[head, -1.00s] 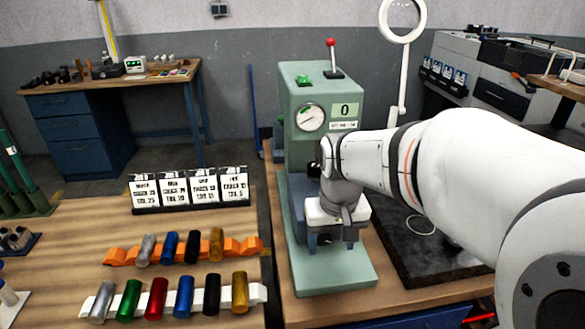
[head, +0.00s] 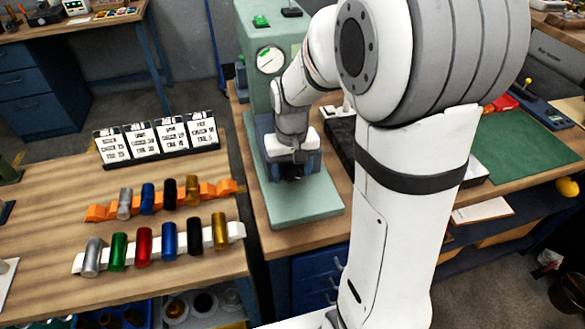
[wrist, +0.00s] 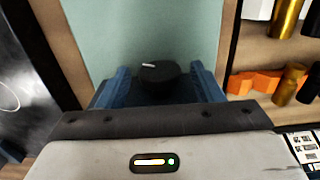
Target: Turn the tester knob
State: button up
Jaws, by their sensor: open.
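The pale green tester (head: 258,100) stands on the wooden bench in the head view, with a round dial (head: 270,60) on its upper front. In the wrist view the black tester knob (wrist: 158,73) has a white mark pointing left, against the green surface (wrist: 145,30). My gripper (wrist: 159,70) is open, with one blue finger on each side of the knob. Small gaps seem to show on both sides; I cannot tell whether either finger touches it. In the head view my gripper (head: 292,172) points down over the tester's base, and it hides the knob.
Coloured cylinders lie on an orange rack (head: 97,212) and a white rack (head: 236,231) on the table at left. A row of printed cards (head: 157,138) stands behind them. A dark slab (head: 340,138) lies right of the tester. The floor gap between the benches is narrow.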

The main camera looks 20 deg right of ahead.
jog(key=shift+c, duration=0.3)
jog(key=c, duration=0.9)
jog(key=shift+d+f+y+b, duration=0.2)
jog(key=shift+y+b, duration=0.45)
jog(key=shift+y, duration=0.45)
jog(key=shift+r+y+b, duration=0.1)
jog(key=shift+y+b, duration=0.3)
jog(key=shift+y, duration=0.2)
jog(key=o, duration=1)
jog(key=shift+c, duration=0.2)
